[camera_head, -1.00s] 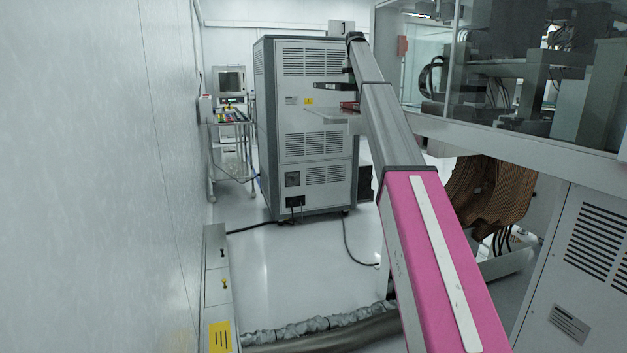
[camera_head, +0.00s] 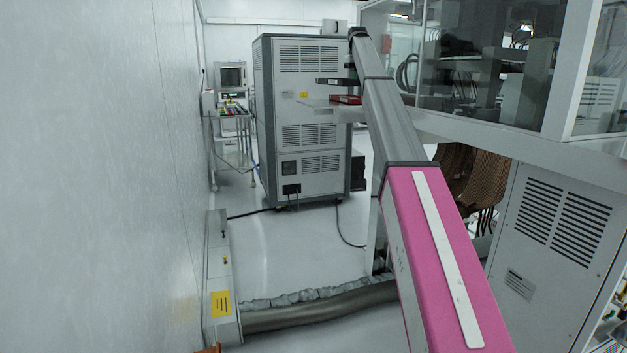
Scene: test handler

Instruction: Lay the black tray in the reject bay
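My gripper (camera_head: 352,72) hangs at the far end of my arm, small and mostly hidden behind the arm link. A thin, dark, flat thing (camera_head: 334,81) juts left from it, level and seen nearly edge-on. It looks like the black tray, but I cannot make out fingers on it. It is above a pale shelf (camera_head: 318,104), with a gap between them in the picture. A red, flat thing (camera_head: 346,99) lies on the shelf, partly beside my arm. I cannot tell whether this is the reject bay.
A tall grey vented cabinet (camera_head: 300,135) stands behind the shelf. A glazed machine (camera_head: 480,70) lines the right, a wall (camera_head: 100,180) the left. A thick hose (camera_head: 320,308) crosses the floor in front. Clear floor (camera_head: 285,245) lies beyond it. A cart (camera_head: 235,120) stands far left.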

